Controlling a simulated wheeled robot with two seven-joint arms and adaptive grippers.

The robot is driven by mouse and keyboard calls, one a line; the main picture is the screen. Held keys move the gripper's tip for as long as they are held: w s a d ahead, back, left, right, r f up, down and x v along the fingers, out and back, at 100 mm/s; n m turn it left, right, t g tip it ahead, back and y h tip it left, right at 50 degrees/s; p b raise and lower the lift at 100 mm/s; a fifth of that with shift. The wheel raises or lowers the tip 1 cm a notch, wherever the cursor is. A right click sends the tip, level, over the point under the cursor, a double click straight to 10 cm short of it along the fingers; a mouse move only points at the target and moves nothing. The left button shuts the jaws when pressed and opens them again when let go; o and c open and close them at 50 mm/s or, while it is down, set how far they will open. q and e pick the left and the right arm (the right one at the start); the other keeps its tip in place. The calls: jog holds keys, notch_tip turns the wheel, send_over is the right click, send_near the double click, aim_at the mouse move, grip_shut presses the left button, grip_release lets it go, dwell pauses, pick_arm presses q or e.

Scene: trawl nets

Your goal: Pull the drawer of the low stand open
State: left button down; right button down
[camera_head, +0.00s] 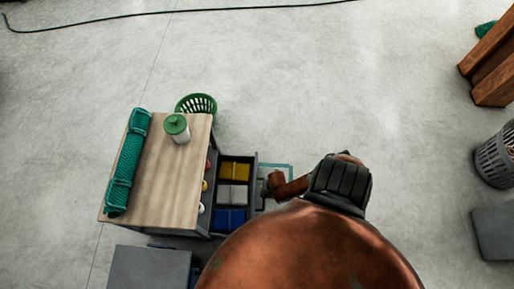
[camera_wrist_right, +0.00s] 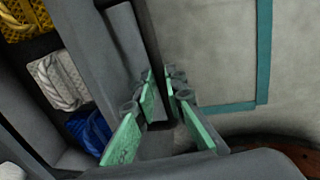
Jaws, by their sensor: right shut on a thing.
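The low stand (camera_head: 170,185) has a pale wooden top and stands left of centre in the head view. Its grey drawer (camera_head: 255,173) sticks out to the right, open, showing yellow, pale grey and blue packs inside. My right gripper (camera_head: 264,187) is at the outer side of the drawer front. In the right wrist view, the green-padded fingers of my right gripper (camera_wrist_right: 166,110) are shut on the dark drawer handle (camera_wrist_right: 152,50), one on each side. The open drawer (camera_wrist_right: 85,40) lies to the left there. My left gripper is not in view.
A rolled green net (camera_head: 128,162) and a green-lidded jar (camera_head: 177,128) are on the stand. A green basket (camera_head: 197,103) stands behind it, a grey box (camera_head: 150,270) in front. A grey basket (camera_head: 495,158) is far right. The floor between is clear.

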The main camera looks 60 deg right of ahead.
jog(key=shift+s+d, duration=0.3)
jog(key=shift+s, duration=0.35)
jog(key=c, duration=2)
grip_release()
jog(key=shift+o, duration=0.2)
notch_tip(320, 180, up, 12)
jog(key=s, duration=0.2)
jog(key=shift+d, duration=0.45)
jog(key=shift+a+f, duration=0.1)
jog(key=shift+f, duration=0.05)
